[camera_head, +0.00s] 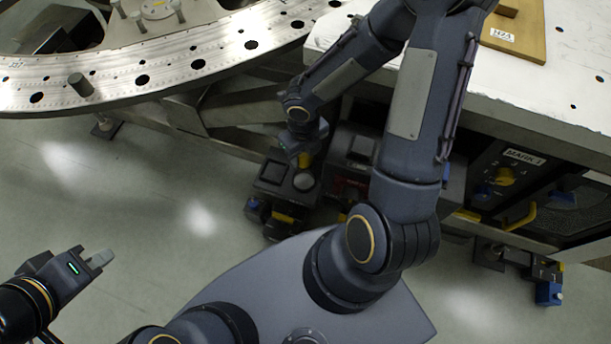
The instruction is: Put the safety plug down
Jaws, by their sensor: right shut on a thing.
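My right gripper (300,148) points down beside the white table, at the end of my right arm. It is shut on a small yellow piece, which I take to be the safety plug (305,160); only a little of it shows. The plug is over or against a dark box-like unit (288,178) with a round grey top; I cannot tell whether they touch. My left gripper (100,259) is at the lower left above the floor, far from the plug. I see no object in it, and its finger gap is unclear.
A large metal ring plate (130,72) with holes and upright pins fills the upper left. The white table (540,105) at right carries a wooden block (530,35). Below it is a dark panel labelled MARK 1 (524,157). The floor at lower left is clear.

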